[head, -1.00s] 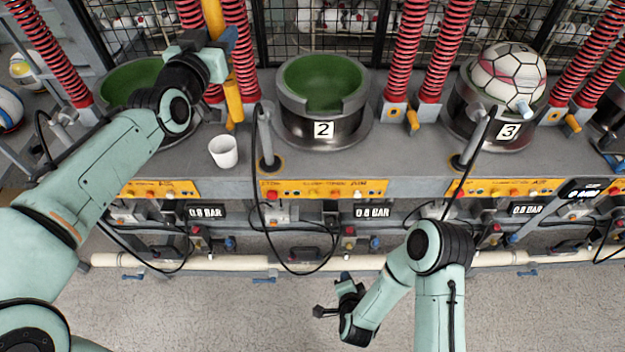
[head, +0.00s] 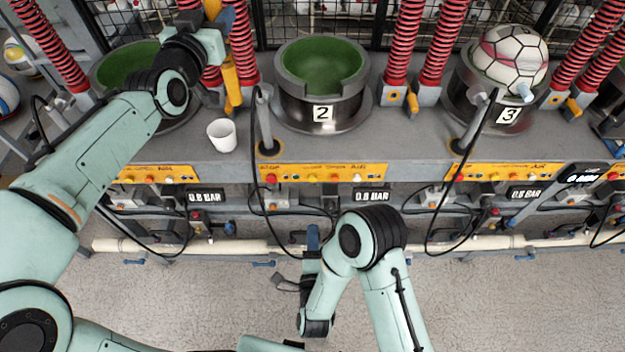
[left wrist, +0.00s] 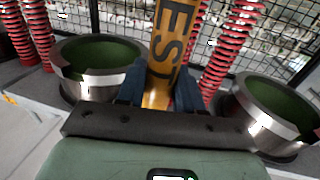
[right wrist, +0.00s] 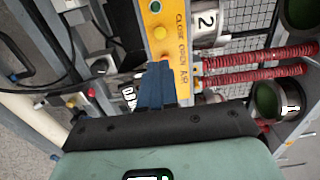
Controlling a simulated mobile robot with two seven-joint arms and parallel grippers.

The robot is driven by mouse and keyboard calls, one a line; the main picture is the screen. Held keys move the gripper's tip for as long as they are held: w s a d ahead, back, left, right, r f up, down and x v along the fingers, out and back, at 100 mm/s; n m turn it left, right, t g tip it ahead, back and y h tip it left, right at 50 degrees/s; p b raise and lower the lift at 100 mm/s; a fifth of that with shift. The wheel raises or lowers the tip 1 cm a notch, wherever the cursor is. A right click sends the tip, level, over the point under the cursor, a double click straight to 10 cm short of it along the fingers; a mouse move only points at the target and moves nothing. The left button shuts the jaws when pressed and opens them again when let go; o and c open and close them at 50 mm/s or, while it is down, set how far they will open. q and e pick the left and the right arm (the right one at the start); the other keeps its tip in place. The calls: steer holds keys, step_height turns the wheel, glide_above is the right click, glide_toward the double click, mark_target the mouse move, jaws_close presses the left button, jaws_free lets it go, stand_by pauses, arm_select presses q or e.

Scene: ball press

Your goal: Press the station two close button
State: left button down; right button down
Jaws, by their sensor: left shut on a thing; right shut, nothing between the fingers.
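The station two panel (head: 345,173) is a yellow strip below the pot marked 2 (head: 322,85). It carries a red button at its left end and several small buttons. A yellow panel lettered CLOSE OPEN AIR (right wrist: 181,50) shows in the right wrist view, with a yellow button (right wrist: 162,33) beside the lettering. I cannot tell for sure which button is the close one. My right gripper (head: 313,238) is shut and empty, below and in front of the panel. Its blue fingertips (right wrist: 155,72) overlap the panel's edge in view. My left gripper (head: 224,18) is shut on a yellow post (left wrist: 170,45).
A white cup (head: 222,135) stands on the grey bench left of pot 2. A grey post with a hanging black cable (head: 262,125) stands beside the panel. A white pipe (head: 190,246) runs below. Pot 3 (head: 497,112) holds a ball (head: 508,56).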

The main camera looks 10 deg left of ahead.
steer(key=w, duration=0.1)
glide_toward(312, 180)
steer(key=x, duration=0.7)
stand_by(0.4)
